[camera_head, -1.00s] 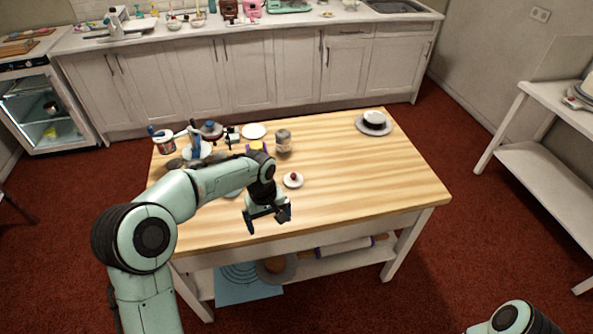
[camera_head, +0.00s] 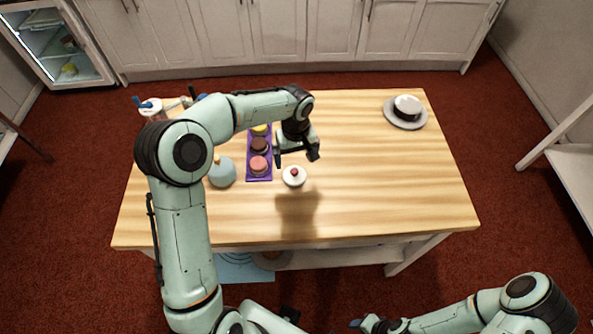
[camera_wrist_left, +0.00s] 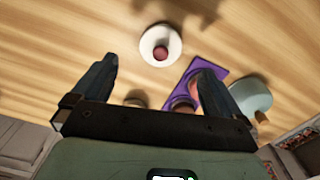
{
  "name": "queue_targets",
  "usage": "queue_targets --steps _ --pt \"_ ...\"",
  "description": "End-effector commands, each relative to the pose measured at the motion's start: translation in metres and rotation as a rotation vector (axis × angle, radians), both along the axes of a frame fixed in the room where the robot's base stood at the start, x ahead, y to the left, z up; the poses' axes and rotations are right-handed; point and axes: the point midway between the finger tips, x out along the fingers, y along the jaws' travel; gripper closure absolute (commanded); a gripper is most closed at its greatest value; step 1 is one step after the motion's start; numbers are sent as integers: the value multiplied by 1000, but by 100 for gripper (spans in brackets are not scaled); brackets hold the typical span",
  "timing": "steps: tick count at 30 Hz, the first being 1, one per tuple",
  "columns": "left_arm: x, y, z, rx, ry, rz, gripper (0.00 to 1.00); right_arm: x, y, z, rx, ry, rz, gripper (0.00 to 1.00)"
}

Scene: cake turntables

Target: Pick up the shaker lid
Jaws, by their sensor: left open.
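A small white round piece with a red knob (camera_head: 294,176), which may be the shaker lid, lies on the wooden table. It also shows ahead of the fingers in the left wrist view (camera_wrist_left: 159,43). My left gripper (camera_head: 296,157) is open and empty above the table, just behind this piece in the head view. A brownish round top (camera_wrist_left: 137,98), perhaps the shaker, shows partly between the fingers in the left wrist view; my arm hides it in the head view. My right gripper (camera_head: 362,323) is low at the bottom edge, its fingers too small to judge.
A purple tray (camera_head: 251,166) with yellow, brown and pink round pieces lies left of the gripper. A pale blue round item (camera_head: 222,173) is beside it. A grey plate (camera_head: 401,122) with a dark-and-white round item stands at the back right. The table's right half is mostly clear.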

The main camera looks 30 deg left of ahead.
Motion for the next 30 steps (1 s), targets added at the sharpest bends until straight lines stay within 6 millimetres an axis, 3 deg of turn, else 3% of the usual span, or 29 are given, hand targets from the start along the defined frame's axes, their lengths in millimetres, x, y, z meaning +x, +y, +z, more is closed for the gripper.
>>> queue_targets --steps 4,13,21,30 --pt "0 0 -28 -1 3 0 0 -1 0 -2 0 1 -1 57" --pt "1 2 -52 -2 2 0 0 1 0 0 0 -1 0 57" --pt "3 7 -89 -3 0 0 0 4 0 5 0 -6 0 57" --pt "3 7 -93 -1 -2 0 0 4 0 5 0 -5 1 57"
